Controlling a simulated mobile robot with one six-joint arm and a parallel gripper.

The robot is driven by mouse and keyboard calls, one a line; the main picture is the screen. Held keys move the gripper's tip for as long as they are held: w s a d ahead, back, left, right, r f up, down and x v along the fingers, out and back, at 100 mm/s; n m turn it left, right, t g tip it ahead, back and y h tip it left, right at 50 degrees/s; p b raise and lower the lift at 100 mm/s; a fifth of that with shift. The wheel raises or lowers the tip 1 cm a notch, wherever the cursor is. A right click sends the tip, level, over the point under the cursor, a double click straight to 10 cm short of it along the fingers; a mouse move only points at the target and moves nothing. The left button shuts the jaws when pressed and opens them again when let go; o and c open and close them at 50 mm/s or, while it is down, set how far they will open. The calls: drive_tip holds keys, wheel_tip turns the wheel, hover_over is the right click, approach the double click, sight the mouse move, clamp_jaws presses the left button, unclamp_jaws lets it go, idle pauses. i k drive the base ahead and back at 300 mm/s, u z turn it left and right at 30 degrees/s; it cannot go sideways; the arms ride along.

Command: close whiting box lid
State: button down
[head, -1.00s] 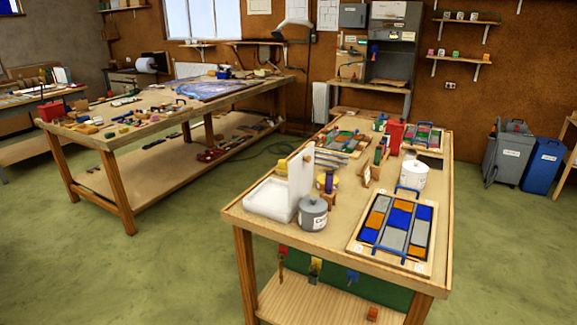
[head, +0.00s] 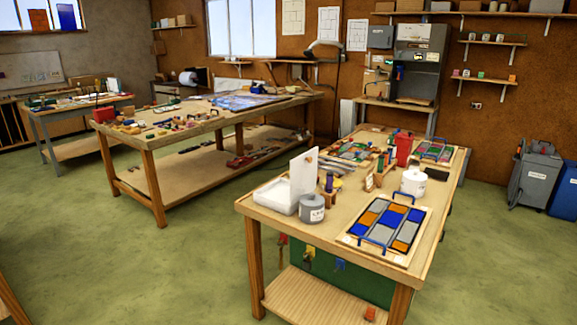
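In the head view a white box (head: 273,198) stands at the left front corner of the near workbench. I take it to be the whiting box. Its white lid (head: 303,172) stands upright along the box's right side, open, with a small brown knob on its face. The inside of the box looks white and shallow. A grey labelled tin (head: 312,209) stands close in front of the lid, to the right of the box. My gripper is not in view.
The near workbench (head: 262,216) also holds a leaded panel (head: 385,227) with blue handles, a white pot (head: 413,181) and a red container (head: 403,149). A longer bench (head: 150,143) stands behind left. Green floor (head: 190,265) is open at left.

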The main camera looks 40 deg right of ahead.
sight(303, 168)
drive_tip(key=k, duration=0.35)
drive_tip(key=u, duration=0.25)
drive_tip(key=i, duration=0.8)
drive_tip(key=z, duration=0.5)
drive_tip(key=i, duration=0.85)
drive_tip(key=k, duration=0.4)
drive_tip(key=u, duration=0.1)
